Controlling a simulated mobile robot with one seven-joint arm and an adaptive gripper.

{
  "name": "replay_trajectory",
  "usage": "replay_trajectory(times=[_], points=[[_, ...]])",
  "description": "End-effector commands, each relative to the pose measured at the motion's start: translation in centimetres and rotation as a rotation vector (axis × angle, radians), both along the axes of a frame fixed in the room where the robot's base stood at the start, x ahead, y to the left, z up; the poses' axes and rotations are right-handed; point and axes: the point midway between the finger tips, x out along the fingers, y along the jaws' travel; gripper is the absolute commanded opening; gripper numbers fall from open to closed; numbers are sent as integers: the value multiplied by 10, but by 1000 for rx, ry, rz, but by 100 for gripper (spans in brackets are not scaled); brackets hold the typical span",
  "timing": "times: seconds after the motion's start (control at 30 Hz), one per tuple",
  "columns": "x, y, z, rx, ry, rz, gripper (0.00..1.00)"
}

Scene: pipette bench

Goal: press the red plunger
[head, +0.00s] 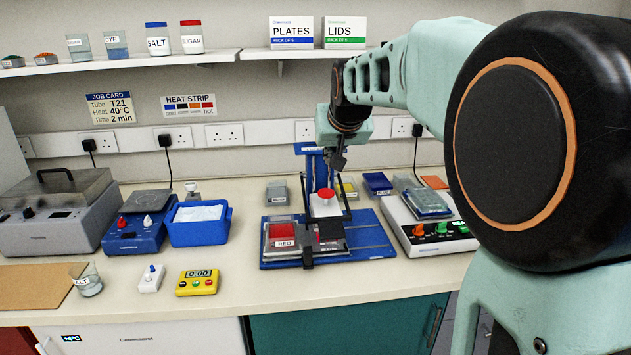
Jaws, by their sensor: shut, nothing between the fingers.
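The red plunger (326,194) is a round red cap on top of a white block (323,209). The block sits in a dark frame on the blue base (374,249) in the middle of the bench. My gripper (338,166) is shut and empty. It points down and appears above the red plunger, slightly to its right in the picture and apart from it. Its exact depth relative to the plunger is hard to tell.
A blue tub (199,224) and a yellow timer (197,282) stand further left. A white device with coloured knobs (437,236) stands to the right. The front bench strip is mostly clear.

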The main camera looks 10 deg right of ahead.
Motion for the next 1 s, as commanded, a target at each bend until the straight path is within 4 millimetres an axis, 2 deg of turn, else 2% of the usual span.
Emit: replay_trajectory(times=[0.47, 0.67, 1.0], points=[[2, -1, -5, 3, 4, -3, 0], [20, -1, -23, 3, 7, -3, 0], [64, -2, -66, 2, 6, -4, 0]])
